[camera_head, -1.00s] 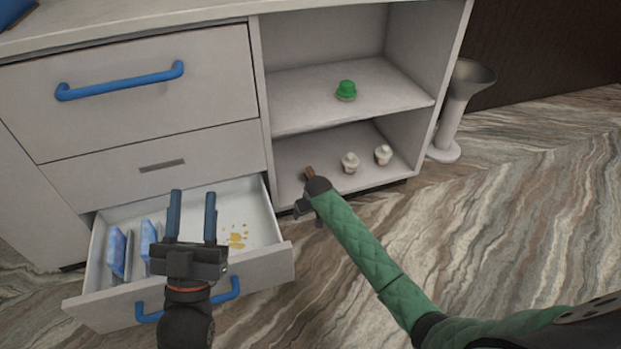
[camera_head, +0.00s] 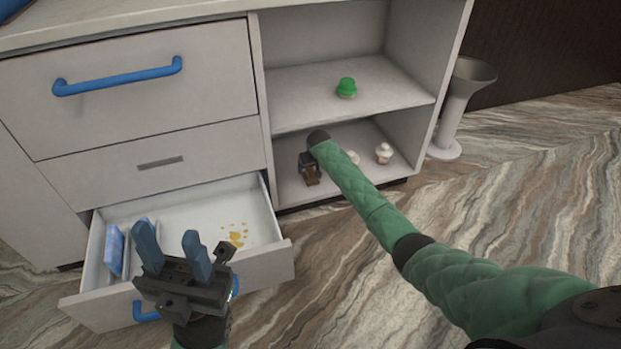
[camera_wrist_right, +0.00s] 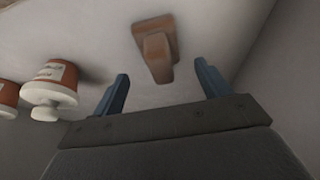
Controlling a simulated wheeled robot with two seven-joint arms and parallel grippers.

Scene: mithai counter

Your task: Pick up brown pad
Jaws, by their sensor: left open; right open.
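The brown pad (camera_wrist_right: 158,38) lies on the lower shelf floor. In the right wrist view it has a flat base with a raised grip, just beyond and between my right fingertips. In the head view it shows (camera_head: 311,178) beside my right gripper (camera_head: 307,166), partly hidden. My right gripper also shows in the wrist view (camera_wrist_right: 161,75); it is open and empty, with a gap to the pad. My left gripper (camera_head: 170,240) is open and empty above the pulled-out drawer (camera_head: 258,262).
White-topped red jars (camera_wrist_right: 52,85) stand left of the pad in the wrist view; one shows in the head view (camera_head: 384,153). A green-topped item (camera_head: 346,87) sits on the upper shelf. The drawer holds blue packs (camera_head: 114,248) and yellow spots (camera_head: 235,236).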

